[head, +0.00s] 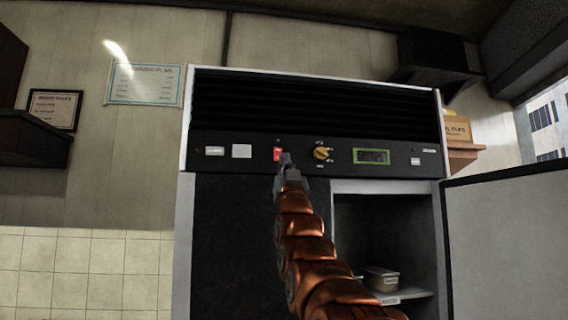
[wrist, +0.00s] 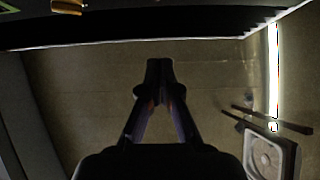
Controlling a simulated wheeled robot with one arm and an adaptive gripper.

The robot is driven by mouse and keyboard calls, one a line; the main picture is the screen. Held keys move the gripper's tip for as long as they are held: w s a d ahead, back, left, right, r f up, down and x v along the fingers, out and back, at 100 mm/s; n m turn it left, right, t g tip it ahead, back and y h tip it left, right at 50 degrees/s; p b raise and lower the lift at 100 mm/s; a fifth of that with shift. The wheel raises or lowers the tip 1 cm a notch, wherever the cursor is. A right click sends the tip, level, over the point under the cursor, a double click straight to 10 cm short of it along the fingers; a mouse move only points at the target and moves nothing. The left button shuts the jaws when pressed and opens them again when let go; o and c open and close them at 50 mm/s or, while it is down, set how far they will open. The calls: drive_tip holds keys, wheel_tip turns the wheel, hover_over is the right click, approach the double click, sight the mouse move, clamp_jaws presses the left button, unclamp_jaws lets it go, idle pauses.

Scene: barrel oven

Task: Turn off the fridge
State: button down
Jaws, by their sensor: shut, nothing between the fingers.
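The fridge (head: 255,235) is a tall dark unit with a light frame and a black control panel (head: 340,163) under a slatted grille. The panel carries a small red switch (head: 277,154), a yellow knob (head: 321,153) and a green-framed display (head: 371,156). My gripper (head: 285,160) is shut and empty at the red switch, just to its lower right, and covers part of it. I cannot tell whether it touches. In the wrist view the closed fingers (wrist: 159,72) point up the picture, and the yellow knob (wrist: 68,6) shows at the top left. The red switch is not visible there.
The fridge's right door (head: 510,230) stands open to the right. Inside, a small container (head: 381,279) sits on a shelf. A cardboard box (head: 456,128) rests on a wall shelf at the right. Framed notices hang at the left.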

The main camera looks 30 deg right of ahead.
drive_tip(key=shift+v, duration=0.8)
drive_tip(key=shift+a, duration=0.1)
drive_tip(key=w+a+f+n+g+y, duration=0.1)
drive_tip(key=w+a+f+g+y, duration=0.2)
drive_tip(key=f, duration=0.7)
drive_tip(key=a+f+n+g+y, duration=0.1)
drive_tip(key=a+f+g+y, duration=0.3)
drive_tip(key=f, duration=0.6)
drive_tip(key=w+a+f+n+g+y, duration=0.1)
drive_tip(key=w+a+f+g, duration=0.3)
drive_tip(key=f, duration=0.7)
drive_tip(key=s+a+f+g+y, duration=0.1)
drive_tip(key=s+a+f+g, duration=0.2)
drive_tip(key=s+f, duration=0.4)
drive_tip(key=s+a+f+g+y, duration=0.15)
drive_tip(key=s+a+f, duration=0.3)
drive_tip(key=f, duration=0.45)
drive_tip(key=s+a+f+g, duration=0.1)
drive_tip(key=s+f+g, duration=0.3)
drive_tip(key=s, duration=0.7)
drive_tip(key=s+a+f+n+g+p, duration=0.1)
drive_tip(key=s+f+g, duration=0.3)
drive_tip(key=s+f, duration=0.4)
drive_tip(key=s+a+f+g, duration=0.2)
drive_tip(key=s+f+g, duration=0.2)
drive_tip(key=s, duration=1.1)
wheel_tip(320, 180, down, 3)
drive_tip(key=shift+s+a+n+p, duration=0.25)
drive_tip(key=shift+a+n+p, duration=0.05)
drive_tip(key=shift+a, duration=0.05)
